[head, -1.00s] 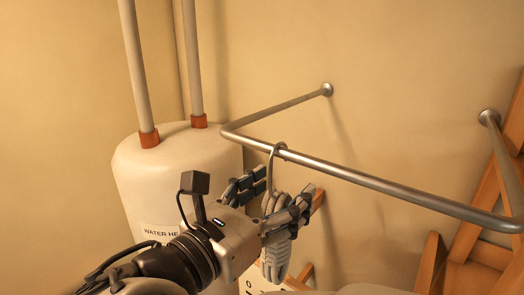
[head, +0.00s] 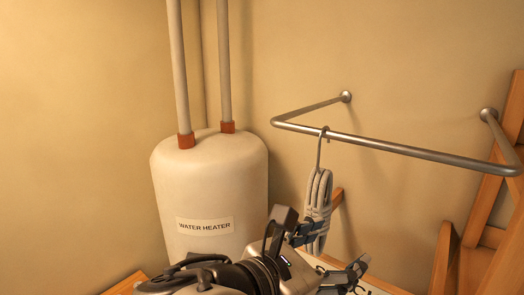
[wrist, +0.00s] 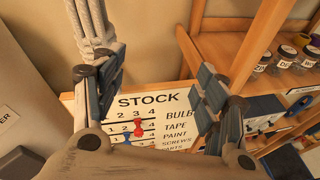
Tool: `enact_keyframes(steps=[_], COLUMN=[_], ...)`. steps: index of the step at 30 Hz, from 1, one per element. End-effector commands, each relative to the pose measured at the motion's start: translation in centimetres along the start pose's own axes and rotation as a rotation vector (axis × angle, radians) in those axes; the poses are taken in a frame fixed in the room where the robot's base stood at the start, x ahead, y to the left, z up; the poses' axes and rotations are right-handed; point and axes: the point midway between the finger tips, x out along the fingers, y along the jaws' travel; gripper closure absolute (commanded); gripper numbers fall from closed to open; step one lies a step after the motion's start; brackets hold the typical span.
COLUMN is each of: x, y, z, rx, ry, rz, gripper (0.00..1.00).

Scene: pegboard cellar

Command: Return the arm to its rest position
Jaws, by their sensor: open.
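My gripper (head: 330,258) is open and empty in the lower middle of the head view. In the wrist view its two fingers stand wide apart (wrist: 158,80), with the stock board beyond the gap. A grey coiled cord (head: 318,205) hangs by a hook from the metal wall rail (head: 400,150). One finger overlaps the lower part of the coil in the head view; I cannot tell whether they touch. The coil (wrist: 92,22) also shows at the upper left of the wrist view, behind the left finger and outside the gap.
A water heater (head: 208,180) with two upright pipes stands to the left. A white stock board (wrist: 150,100) with pins lies below the gripper. Wooden shelves (wrist: 270,40) with jars and boxes are at the right of the wrist view. A wooden frame (head: 490,215) stands at the right.

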Motion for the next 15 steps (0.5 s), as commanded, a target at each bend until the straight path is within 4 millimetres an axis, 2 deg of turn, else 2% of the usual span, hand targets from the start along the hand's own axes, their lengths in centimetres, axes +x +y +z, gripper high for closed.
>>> enact_keyframes(steps=[1, 5, 8, 9, 12, 15], x=[1.2, 3.6, 5.0, 5.3, 4.9, 3.8], y=[-1.8, -6.5, -11.4, -13.5, -17.6, -19.2], z=[-1.5, -5.4, -10.1, -12.4, -18.9, -23.8], rx=[0.051, 0.23, 0.459, 0.585, 0.969, 1.356], ry=[0.042, 0.175, 0.307, 0.365, 0.506, 0.601], rz=[-0.044, -0.178, -0.332, -0.41, -0.622, -0.81], gripper=[0.34, 0.34, 0.34, 0.34, 0.34, 0.34])
